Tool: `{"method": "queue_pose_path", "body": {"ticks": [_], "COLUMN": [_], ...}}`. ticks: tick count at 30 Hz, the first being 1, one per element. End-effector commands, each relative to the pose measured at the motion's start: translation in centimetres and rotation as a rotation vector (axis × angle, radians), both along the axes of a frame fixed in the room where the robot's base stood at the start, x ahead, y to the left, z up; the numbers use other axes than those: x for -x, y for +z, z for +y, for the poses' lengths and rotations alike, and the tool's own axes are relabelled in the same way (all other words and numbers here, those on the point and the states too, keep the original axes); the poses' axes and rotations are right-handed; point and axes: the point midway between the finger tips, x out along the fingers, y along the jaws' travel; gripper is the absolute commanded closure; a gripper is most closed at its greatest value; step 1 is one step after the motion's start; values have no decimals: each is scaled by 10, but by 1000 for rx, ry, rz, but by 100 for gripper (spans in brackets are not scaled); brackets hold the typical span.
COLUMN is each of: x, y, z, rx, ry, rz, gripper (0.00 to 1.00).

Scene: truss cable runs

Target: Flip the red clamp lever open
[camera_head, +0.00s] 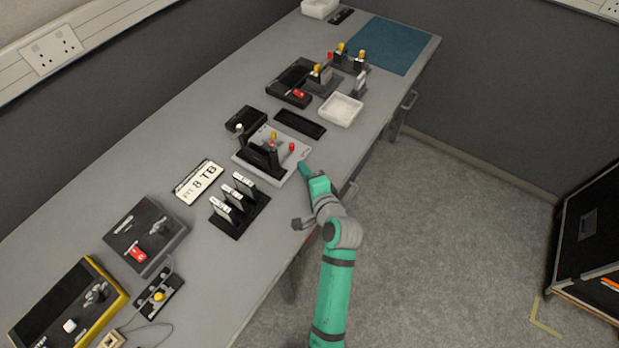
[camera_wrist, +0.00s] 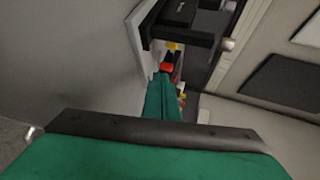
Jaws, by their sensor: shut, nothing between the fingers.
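A red-tipped lever (camera_head: 291,147) stands at the right side of a light grey plate (camera_head: 243,157) that carries a black clamp block (camera_head: 262,157). A yellow-tipped part (camera_head: 274,135) stands just behind it. My gripper (camera_head: 304,166) is shut and empty, close to the plate's right edge and just in front of the red tip. In the wrist view the shut green fingers (camera_wrist: 163,80) point at the red tip (camera_wrist: 167,67). They nearly overlap it there; I cannot tell whether they touch. The lever's lower part is hidden in the wrist view.
A black rack with several white-topped cards (camera_head: 238,209) stands at the plate's lower left. A white tray (camera_head: 341,110) and a black tray (camera_head: 300,124) lie beyond the plate. A box with a red switch (camera_head: 138,253) sits nearer. The bench's right edge runs beneath my arm.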

Motion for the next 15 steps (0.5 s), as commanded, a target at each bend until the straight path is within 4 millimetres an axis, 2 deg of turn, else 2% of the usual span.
{"method": "queue_pose_path", "body": {"ticks": [7, 15], "x": [-39, -57], "y": [-6, -7], "z": [14, 20], "rx": [-1, -1], "ry": [1, 1], "rz": [-2, 0], "gripper": [100, 100]}}
